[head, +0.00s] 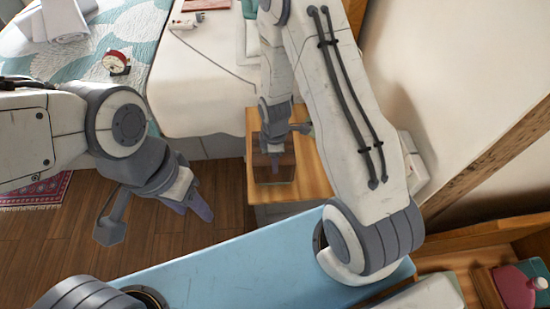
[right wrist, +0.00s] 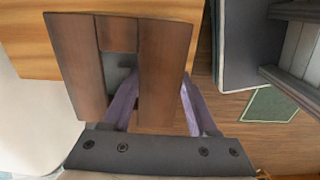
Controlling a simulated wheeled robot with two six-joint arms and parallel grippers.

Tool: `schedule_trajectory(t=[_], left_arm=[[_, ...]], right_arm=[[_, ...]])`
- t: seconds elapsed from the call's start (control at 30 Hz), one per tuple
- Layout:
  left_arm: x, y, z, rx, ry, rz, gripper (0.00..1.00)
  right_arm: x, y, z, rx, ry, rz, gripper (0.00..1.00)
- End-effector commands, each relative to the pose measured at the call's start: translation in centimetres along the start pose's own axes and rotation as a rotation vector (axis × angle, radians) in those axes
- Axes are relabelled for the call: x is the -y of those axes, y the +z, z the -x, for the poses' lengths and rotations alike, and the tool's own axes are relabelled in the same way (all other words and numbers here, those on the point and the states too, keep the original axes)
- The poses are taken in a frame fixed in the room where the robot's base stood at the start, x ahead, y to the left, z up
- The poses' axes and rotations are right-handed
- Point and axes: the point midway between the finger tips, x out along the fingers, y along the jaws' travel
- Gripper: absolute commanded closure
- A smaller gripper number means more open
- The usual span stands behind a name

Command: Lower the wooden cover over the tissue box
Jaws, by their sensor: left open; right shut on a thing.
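The wooden cover (head: 273,170) is a dark brown box shape over the light wooden bedside table. It also shows in the right wrist view (right wrist: 165,75), with a gap between its slats. My right gripper (right wrist: 160,110) is shut on the cover, with its purple fingers at the near end. I cannot tell whether the cover touches the table top. The tissue box is not clearly visible; a small grey patch shows through the gap, and I cannot tell what it is. My left gripper (head: 200,205) is open and empty, above the wooden floor left of the table.
The bedside table (head: 312,180) stands beside the bed (head: 195,90). A wooden shelf at lower right holds a pink bottle (head: 517,287). The wall closes off the right side. Floor (head: 215,235) is open left of the table.

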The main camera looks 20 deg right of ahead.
Motion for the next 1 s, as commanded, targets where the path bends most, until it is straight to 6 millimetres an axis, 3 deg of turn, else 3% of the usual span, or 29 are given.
schedule_trajectory(t=[0.03, 0.23, 0.27, 0.33, 0.37, 0.5, 0.63, 1.0], left_arm=[[0.0, 0.0, -0.6, 0.0, 0.0, 0.0, 0.5], [0.1, 0.0, -0.7, 0.0, 0.0, 0.0, 0.5], [0.1, 0.0, -0.7, 0.0, 0.0, 0.0, 0.5], [0.1, 0.0, -0.8, 0.0, 0.0, 0.0, 0.5], [0.1, 0.0, -0.8, 0.0, 0.0, 0.0, 0.5], [0.1, 0.0, -0.8, 0.0, 0.0, 0.0, 0.5], [0.1, 0.0, -0.7, 0.0, 0.0, 0.0, 0.5], [0.0, 0.0, 0.1, 0.0, 0.0, 0.0, 0.5]], right_arm=[[0.3, 0.1, -1.4, 0.004, -0.011, 0.002, 1.0], [0.1, -0.1, -1.6, 0.006, -0.01, 0.002, 1.0], [0.1, -0.1, -1.6, 0.007, -0.01, 0.001, 0.37], [0.1, -0.2, -1.6, 0.008, -0.01, 0.001, 0.1], [0.0, -0.2, -1.7, 0.009, -0.01, 0.001, 0.06], [0.0, -0.3, -1.5, 0.01, -0.009, -0.002, 0.06], [-0.1, -0.4, 0.0, 0.009, -0.003, -0.002, 0.06], [0.2, 0.2, 8.2, -0.005, 0.008, 0.003, 0.06]])
